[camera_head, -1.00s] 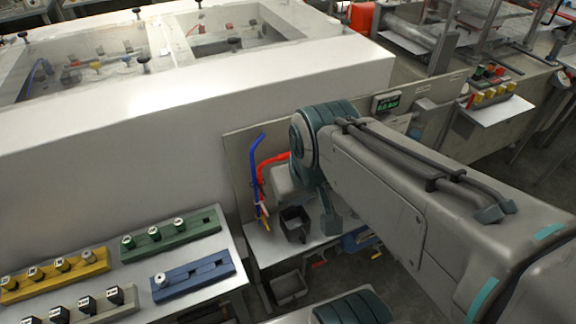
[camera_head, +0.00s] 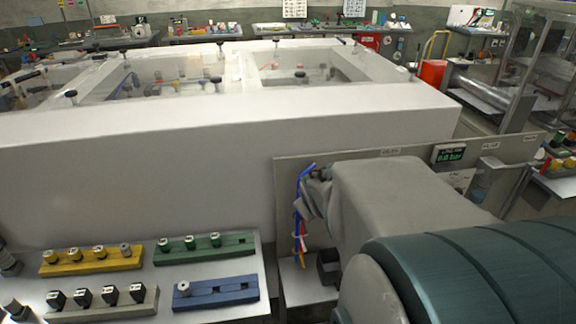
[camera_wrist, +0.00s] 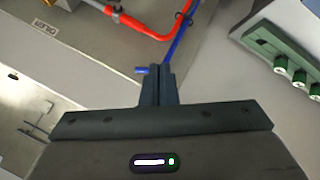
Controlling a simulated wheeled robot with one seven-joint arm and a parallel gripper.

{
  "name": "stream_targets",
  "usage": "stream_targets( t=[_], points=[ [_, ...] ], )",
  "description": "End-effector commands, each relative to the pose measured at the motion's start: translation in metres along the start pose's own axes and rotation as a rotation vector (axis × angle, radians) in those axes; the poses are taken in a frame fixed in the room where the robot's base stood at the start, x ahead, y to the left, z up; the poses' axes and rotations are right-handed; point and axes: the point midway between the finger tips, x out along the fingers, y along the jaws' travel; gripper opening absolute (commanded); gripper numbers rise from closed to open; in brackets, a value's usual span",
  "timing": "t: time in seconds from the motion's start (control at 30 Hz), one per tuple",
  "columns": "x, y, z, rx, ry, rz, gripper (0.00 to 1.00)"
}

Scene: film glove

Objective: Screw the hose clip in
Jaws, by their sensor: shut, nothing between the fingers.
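My gripper (camera_wrist: 157,72) shows in the wrist view with its two fingers together and nothing between them. A blue hose (camera_wrist: 180,32) runs down to just behind the fingertips. A short blue piece (camera_wrist: 141,70) sticks out left of the fingertips; whether it belongs to that hose I cannot tell. A red hose (camera_wrist: 150,33) curves above, beside a grey metal fitting (camera_wrist: 116,14). I cannot make out the hose clip for certain. In the head view, the blue hose (camera_head: 299,188) hangs at the panel, and my arm covers much of this area and my fingertips.
A grey panel (camera_head: 285,172) stands behind the hoses, with a display (camera_head: 448,153) reading 0.0 bar. A dark open bin (camera_head: 327,268) stands below. Left are yellow (camera_head: 85,264), green (camera_head: 240,250) and blue (camera_head: 230,292) blocks with knobs on a table. A white wall-like housing (camera_head: 150,160) rises behind.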

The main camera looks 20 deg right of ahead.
Motion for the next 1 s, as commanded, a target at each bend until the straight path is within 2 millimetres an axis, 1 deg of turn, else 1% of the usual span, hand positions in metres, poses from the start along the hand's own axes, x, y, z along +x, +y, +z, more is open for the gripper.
stream_targets(
  t=[0.03, 0.1, 0.2, 0.3, 0.4, 0.5, 0.6, 0.67, 0.8, 0.9, 1.0],
  points=[
    [0.026, 0.005, 0.012, -0.036, 0.022, 0.025, 0.00],
    [0.050, 0.015, 0.018, -0.099, 0.074, 0.052, 0.00],
    [0.080, 0.025, 0.028, -0.185, 0.156, 0.081, 0.00],
    [0.106, 0.033, 0.041, -0.258, 0.245, 0.102, 0.00],
    [0.127, 0.037, 0.056, -0.316, 0.348, 0.119, 0.00],
    [0.142, 0.039, 0.072, -0.358, 0.463, 0.140, 0.00],
    [0.150, 0.040, 0.089, -0.384, 0.589, 0.171, 0.00],
    [0.150, 0.041, 0.099, -0.390, 0.668, 0.196, 0.00],
    [0.142, 0.043, 0.121, -0.390, 0.837, 0.268, 0.00],
    [0.132, 0.046, 0.132, -0.384, 0.931, 0.318, 0.00],
    [0.123, 0.048, 0.139, -0.379, 0.994, 0.356, 0.00]
  ],
)
